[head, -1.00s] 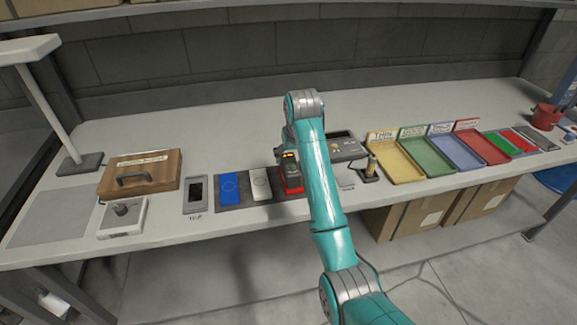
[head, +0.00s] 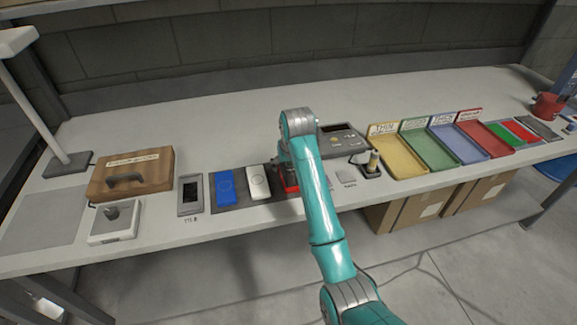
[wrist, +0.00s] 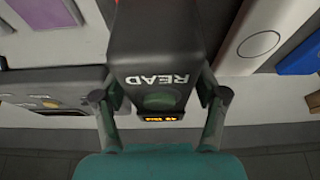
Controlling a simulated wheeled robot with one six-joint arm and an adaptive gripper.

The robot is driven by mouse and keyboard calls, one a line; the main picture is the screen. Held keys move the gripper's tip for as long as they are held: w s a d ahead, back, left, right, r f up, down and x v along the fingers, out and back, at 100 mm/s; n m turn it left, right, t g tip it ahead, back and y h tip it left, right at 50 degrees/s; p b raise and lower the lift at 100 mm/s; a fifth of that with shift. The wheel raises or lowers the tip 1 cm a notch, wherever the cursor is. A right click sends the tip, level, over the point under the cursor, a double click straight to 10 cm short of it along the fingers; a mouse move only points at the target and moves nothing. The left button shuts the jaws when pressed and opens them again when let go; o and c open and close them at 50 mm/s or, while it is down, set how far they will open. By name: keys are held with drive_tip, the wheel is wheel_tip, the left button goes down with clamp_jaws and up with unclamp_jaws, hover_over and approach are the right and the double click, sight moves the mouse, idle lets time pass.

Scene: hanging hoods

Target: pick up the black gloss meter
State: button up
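The black gloss meter (wrist: 158,45) fills the top middle of the wrist view, with the word READ, a green button and a small orange display. My gripper (wrist: 162,82) has one finger on each side of it, very close to its sides. I cannot tell whether the fingers press on it or a thin gap is left. In the head view my arm hides the meter and most of my gripper. Part of a red base (head: 291,186) shows beside the arm there.
A white device (head: 258,181) and a blue one (head: 225,187) lie on a dark mat just left of my arm. Coloured trays (head: 398,160) stand further right. The bench's back strip is clear.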

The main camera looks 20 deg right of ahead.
clamp_jaws()
drive_tip(key=shift+r, duration=0.1)
wheel_tip(320, 180, up, 10)
drive_tip(key=shift+f, duration=0.1)
idle(0.4)
